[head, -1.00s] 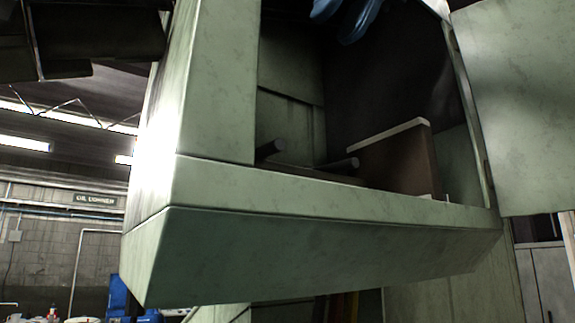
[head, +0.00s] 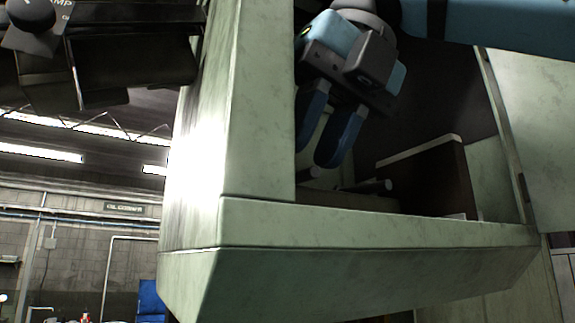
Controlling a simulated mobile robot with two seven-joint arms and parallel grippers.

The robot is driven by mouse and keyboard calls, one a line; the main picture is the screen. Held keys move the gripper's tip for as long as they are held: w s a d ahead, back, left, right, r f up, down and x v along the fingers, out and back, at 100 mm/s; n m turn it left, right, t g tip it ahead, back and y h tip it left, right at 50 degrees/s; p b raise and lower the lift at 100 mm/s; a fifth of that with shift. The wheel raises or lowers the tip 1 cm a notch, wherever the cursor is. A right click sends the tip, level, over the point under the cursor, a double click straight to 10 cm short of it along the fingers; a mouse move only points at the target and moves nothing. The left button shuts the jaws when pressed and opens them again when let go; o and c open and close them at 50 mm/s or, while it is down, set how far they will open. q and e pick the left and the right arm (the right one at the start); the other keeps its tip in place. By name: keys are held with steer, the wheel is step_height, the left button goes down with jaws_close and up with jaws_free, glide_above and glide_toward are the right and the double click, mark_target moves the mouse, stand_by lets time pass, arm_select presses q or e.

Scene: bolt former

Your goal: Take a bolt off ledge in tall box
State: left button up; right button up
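The tall box (head: 370,226) is a pale green metal housing, open at the front, with a front lip. My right gripper (head: 318,150), with blue fingers, reaches down into the opening from above. Its fingers are apart with a gap between them, and nothing shows held. The tips are above and near the left rod; contact cannot be told. My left gripper is out of view.
A brown upright panel with a pale top edge (head: 420,150) stands inside at the right. An open green door (head: 545,140) hangs at the right. A thick green post (head: 255,120) bounds the opening on the left. A dark box with a knob (head: 130,55) overhangs the upper left.

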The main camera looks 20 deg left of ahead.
steer(key=shift+w+a+f, duration=0.15)
steer(key=shift+a+f, duration=0.1)
steer(key=shift+f, duration=0.25)
steer(key=shift+w+a+f, duration=0.1)
steer(key=shift+w+f, duration=0.05)
steer(key=shift+f, duration=0.1)
steer(key=shift+c, duration=1.1)
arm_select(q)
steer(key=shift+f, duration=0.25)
arm_select(e)
jaws_close()
steer(key=shift+r, duration=0.1)
